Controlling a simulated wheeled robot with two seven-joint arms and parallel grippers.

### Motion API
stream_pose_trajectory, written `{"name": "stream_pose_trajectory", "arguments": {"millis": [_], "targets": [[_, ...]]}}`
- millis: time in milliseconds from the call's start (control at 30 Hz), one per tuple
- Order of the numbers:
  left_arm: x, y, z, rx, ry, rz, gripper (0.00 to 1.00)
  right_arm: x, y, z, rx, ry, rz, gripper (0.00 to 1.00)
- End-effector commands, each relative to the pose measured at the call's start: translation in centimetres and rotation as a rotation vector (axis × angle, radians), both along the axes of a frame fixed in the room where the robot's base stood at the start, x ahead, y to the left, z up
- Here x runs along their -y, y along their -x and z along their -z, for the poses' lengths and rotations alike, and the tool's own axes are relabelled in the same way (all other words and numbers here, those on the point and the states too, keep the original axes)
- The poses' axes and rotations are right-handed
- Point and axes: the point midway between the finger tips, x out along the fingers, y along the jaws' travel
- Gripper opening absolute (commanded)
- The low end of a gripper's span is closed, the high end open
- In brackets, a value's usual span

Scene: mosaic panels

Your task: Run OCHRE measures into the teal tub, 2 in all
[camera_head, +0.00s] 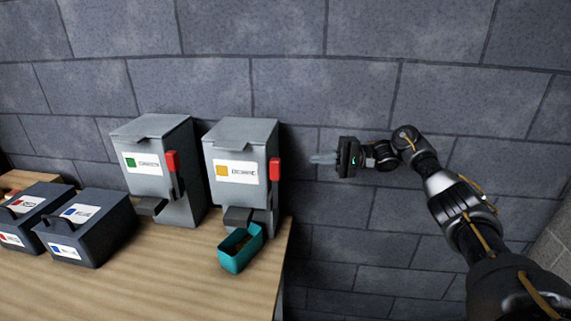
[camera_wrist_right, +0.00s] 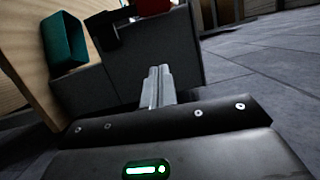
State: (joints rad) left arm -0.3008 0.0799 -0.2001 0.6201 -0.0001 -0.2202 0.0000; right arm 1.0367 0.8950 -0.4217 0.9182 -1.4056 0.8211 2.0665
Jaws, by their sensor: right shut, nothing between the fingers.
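The ochre dispenser (camera_head: 238,200) is a grey box with an ochre-square label and a red lever (camera_head: 274,169) on its right side. The teal tub (camera_head: 241,249) stands on the table below its spout, with something dark or brownish inside that I cannot make out. The tub also shows at the upper left of the right wrist view (camera_wrist_right: 66,42), and the red lever (camera_wrist_right: 152,6) at its top edge. My right gripper (camera_head: 322,158) is shut and empty, to the right of the red lever and apart from it. My left gripper is not in view.
A second grey dispenser (camera_head: 160,180) with a green-square label and red lever stands to the left. Two dark bins (camera_head: 85,229) (camera_head: 33,212) with handles sit further left. The table's (camera_head: 180,285) right edge lies just beside the ochre dispenser. A block wall runs behind.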

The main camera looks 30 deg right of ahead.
Motion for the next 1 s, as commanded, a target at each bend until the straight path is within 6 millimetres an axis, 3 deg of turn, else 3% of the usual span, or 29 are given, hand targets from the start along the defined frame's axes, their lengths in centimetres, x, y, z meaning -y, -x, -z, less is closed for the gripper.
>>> {"name": "stream_pose_trajectory", "arguments": {"millis": [33, 400, 700, 1000], "targets": [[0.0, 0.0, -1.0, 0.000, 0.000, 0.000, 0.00, -1.0, -0.3, -0.5, -0.001, -0.002, -0.004, 0.00], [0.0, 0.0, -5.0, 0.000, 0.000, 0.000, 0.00, -8.1, -3.3, -0.8, -0.001, -0.004, -0.001, 0.00], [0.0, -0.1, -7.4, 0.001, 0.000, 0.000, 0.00, -9.8, -0.8, -0.7, -0.001, -0.001, 0.000, 0.00], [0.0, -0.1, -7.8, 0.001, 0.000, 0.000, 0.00, -10.3, -0.2, -0.5, 0.001, -0.002, 0.002, 0.00]]}}
